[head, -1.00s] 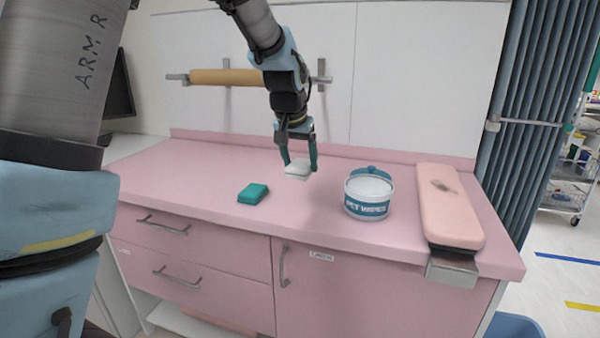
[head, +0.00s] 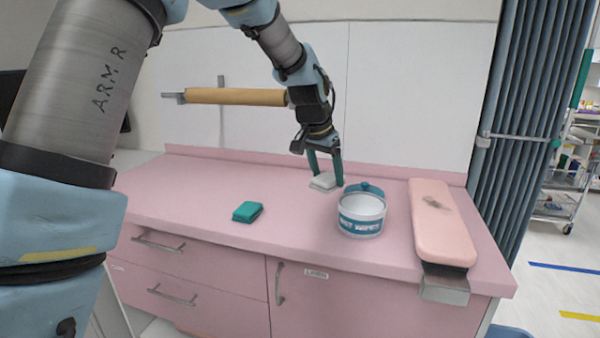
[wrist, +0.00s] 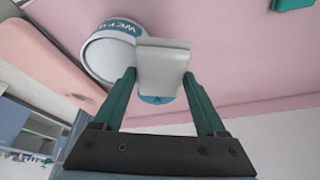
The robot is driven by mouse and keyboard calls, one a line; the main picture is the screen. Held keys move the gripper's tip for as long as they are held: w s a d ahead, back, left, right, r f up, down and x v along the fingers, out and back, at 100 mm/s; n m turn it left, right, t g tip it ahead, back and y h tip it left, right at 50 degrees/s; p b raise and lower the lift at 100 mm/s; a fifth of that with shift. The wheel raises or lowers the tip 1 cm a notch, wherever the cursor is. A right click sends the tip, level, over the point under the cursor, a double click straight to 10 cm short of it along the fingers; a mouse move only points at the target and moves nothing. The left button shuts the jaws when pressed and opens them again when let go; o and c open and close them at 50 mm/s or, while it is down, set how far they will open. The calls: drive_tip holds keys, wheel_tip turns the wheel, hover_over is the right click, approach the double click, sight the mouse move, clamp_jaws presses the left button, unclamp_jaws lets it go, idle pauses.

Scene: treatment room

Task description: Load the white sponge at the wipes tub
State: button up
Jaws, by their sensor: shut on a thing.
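My gripper (head: 324,169) is shut on the white sponge (head: 323,181), held between its green fingers behind and left of the tub. In the wrist view the sponge (wrist: 162,62) sits between the fingertips and covers part of the tub. The wipes tub (head: 361,214) is white with a blue label and stands on the pink counter (head: 200,190). Its blue lid (head: 363,188) shows at the back of its rim. The tub's round top also shows in the wrist view (wrist: 105,55). Whether the sponge clears the counter is hard to tell.
A teal sponge (head: 247,211) lies on the counter left of the tub. A pink padded rest (head: 441,225) with a metal bracket is on the right. A tan roll (head: 235,97) is mounted on the wall behind. The counter between the teal sponge and the tub is clear.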

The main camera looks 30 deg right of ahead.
sight(365, 202)
drive_tip(key=s+d+r+m+g+p, duration=0.2)
drive_tip(key=s+d+r+m, duration=0.1)
drive_tip(key=s+d+m, duration=0.3)
drive_tip(key=shift+n+h, duration=0.4)
drive_tip(key=shift+n, duration=0.2)
drive_tip(key=shift+w+d+f+b, duration=0.25)
drive_tip(key=shift+f+b, duration=0.5)
drive_tip(key=shift+f, duration=0.3)
drive_tip(key=shift+w+d+f+b, duration=0.2)
drive_tip(key=shift+f+b, duration=0.55)
drive_tip(key=shift+f, duration=0.25)
drive_tip(key=shift+w+d+f+b, duration=0.25)
drive_tip(key=shift+f+b, duration=0.5)
drive_tip(key=shift+f, duration=0.3)
drive_tip(key=shift+s+f, duration=0.1)
drive_tip(key=shift+f, duration=0.5)
wheel_tip(365, 202, up, 7)
drive_tip(key=p, duration=0.4)
